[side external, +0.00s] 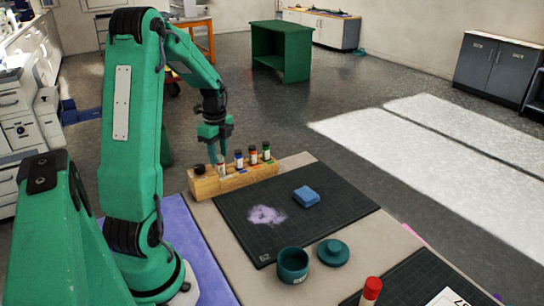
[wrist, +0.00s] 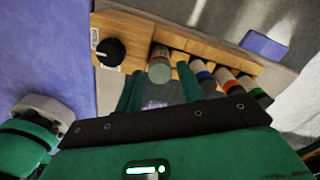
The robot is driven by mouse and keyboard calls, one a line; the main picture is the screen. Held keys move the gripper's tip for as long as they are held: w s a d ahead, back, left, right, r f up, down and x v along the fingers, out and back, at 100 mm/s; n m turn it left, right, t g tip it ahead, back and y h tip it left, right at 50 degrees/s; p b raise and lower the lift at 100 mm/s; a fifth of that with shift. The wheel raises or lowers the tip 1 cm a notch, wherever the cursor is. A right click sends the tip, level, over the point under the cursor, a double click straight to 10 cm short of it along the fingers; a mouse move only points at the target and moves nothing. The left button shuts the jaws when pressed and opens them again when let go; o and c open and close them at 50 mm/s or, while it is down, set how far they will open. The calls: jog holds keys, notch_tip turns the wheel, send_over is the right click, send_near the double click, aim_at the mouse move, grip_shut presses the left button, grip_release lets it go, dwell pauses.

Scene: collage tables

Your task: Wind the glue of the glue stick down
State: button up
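A pale uncapped stick, which looks like the glue stick (side external: 221,166), stands upright in the wooden rack (side external: 206,187). In the wrist view its round greyish top (wrist: 160,70) faces the camera. How far the glue stands out is too small to tell. My gripper (side external: 214,163) points down over the rack's left part. In the wrist view its green fingers (wrist: 162,85) are apart, with the stick's top between and just beyond their tips. I see no clear contact. A black knob (wrist: 115,52) sits left of the stick on the rack, beside small labels.
Several capped tubes (side external: 239,159) stand right of the stick in the rack. A dark cutting mat (side external: 335,215) holds a lilac smear (side external: 267,215) and blue block (side external: 306,196). A teal pot (side external: 292,265), its lid (side external: 333,252) and a red-capped tube (side external: 371,291) are nearer the front.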

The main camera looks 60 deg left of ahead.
jog(key=c, duration=0.6)
jog(key=shift+o, duration=0.2)
jog(key=shift+n, duration=2.4)
jog(key=shift+n, duration=2.4)
